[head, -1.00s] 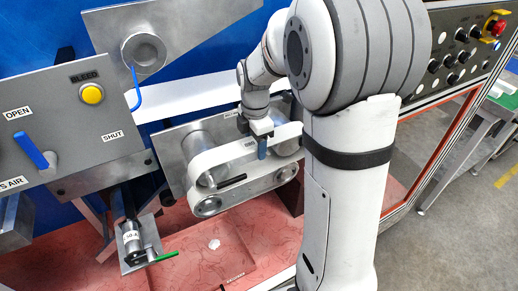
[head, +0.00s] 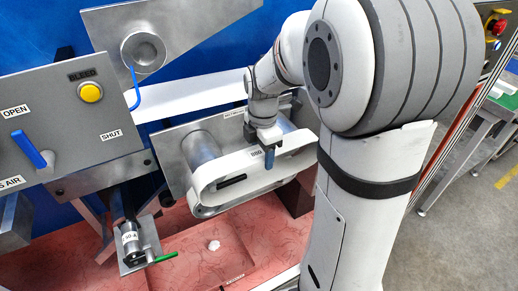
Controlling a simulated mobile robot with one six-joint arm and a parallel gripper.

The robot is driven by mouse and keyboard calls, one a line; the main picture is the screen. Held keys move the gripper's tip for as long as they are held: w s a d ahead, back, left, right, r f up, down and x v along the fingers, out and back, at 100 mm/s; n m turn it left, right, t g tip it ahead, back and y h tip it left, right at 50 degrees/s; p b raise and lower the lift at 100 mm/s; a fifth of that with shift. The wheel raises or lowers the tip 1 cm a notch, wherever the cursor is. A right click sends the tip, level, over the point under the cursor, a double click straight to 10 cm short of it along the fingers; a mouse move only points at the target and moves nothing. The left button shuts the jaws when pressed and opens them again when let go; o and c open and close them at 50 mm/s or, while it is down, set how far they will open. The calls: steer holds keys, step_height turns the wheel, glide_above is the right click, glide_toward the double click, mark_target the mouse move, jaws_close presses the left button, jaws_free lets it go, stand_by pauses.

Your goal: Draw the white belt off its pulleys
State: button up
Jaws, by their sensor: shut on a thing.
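The white belt (head: 232,163) is a wide loop with a dark printed mark on its upper run. My gripper (head: 268,157) is shut on that upper run, right of the mark, with a blue-grey fingertip in front of it. A grey metal pulley (head: 199,147) shows behind the belt's upper left. A lower pulley end (head: 203,211) peeks out under the belt's left end. The belt hides most of the pulleys, so I cannot tell whether it is wholly clear of them. A dark bar (head: 232,181) shows inside the loop.
A metal backplate (head: 176,168) stands behind the belt. At left is a grey panel (head: 60,125) with a yellow button (head: 90,92) and a blue lever (head: 29,149). A green-handled fitting (head: 135,245) sits below. The red floor tray (head: 215,265) lies underneath.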

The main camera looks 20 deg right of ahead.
mark_target(209, 172)
steer(key=shift+s+d, duration=0.2)
steer(key=shift+s, duration=0.7)
steer(key=shift+s+d, duration=0.15)
steer(key=shift+s, duration=0.8)
steer(key=shift+s+d, duration=0.2)
steer(key=shift+s, duration=0.7)
steer(key=shift+a, duration=0.1)
steer(key=a, duration=0.3)
steer(key=s+a, duration=0.1)
steer(key=a, duration=0.3)
steer(key=s+a, duration=0.1)
steer(key=a, duration=0.2)
steer(key=shift+a, duration=0.3)
steer(key=shift+s, duration=0.2)
